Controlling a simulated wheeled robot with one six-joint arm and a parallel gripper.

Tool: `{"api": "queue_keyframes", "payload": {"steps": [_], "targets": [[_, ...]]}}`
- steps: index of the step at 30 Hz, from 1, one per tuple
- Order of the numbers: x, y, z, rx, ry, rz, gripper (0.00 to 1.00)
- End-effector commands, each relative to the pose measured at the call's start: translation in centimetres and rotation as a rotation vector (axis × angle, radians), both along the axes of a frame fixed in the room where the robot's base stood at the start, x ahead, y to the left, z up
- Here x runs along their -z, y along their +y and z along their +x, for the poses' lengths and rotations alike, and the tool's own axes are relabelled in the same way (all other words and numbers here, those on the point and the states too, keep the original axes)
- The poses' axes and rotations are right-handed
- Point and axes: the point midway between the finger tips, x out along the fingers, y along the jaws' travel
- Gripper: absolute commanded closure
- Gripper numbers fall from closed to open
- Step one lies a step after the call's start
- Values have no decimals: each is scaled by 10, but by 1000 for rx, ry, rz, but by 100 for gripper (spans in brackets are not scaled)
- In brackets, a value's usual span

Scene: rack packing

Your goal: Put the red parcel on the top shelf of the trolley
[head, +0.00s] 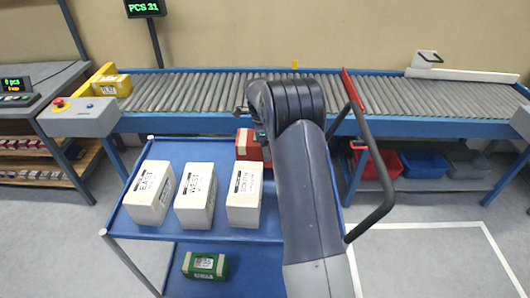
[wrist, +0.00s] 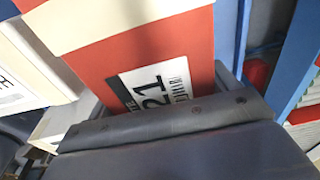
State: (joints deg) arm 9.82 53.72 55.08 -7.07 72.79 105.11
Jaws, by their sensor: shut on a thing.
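The red parcel (head: 248,147) is at the far right part of the trolley's blue top shelf (head: 205,150), just behind the right-hand white box; my arm partly covers it. The wrist view shows the red parcel (wrist: 190,48) close up, with a cream band and a white label reading 21. My gripper (wrist: 170,125) is shut on it; in the head view the fingers are mostly hidden behind my arm. I cannot tell whether the parcel's underside touches the shelf.
White boxes marked EAST (head: 150,193) and WEST (head: 196,195), plus a third (head: 244,195), stand in a row on the top shelf. A green parcel (head: 204,265) lies on the lower shelf. A roller conveyor (head: 200,95) with a yellow parcel (head: 112,85) runs behind. The trolley handle (head: 385,185) rises at right.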

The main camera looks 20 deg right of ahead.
Motion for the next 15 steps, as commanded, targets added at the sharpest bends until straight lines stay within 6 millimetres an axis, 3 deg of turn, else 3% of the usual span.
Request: {"api": "queue_keyframes", "payload": {"steps": [6, 15], "targets": [[28, 0, 0, -1, 1, 0, 58], [31, 0, 0, 0, -1, 0, 58]]}}
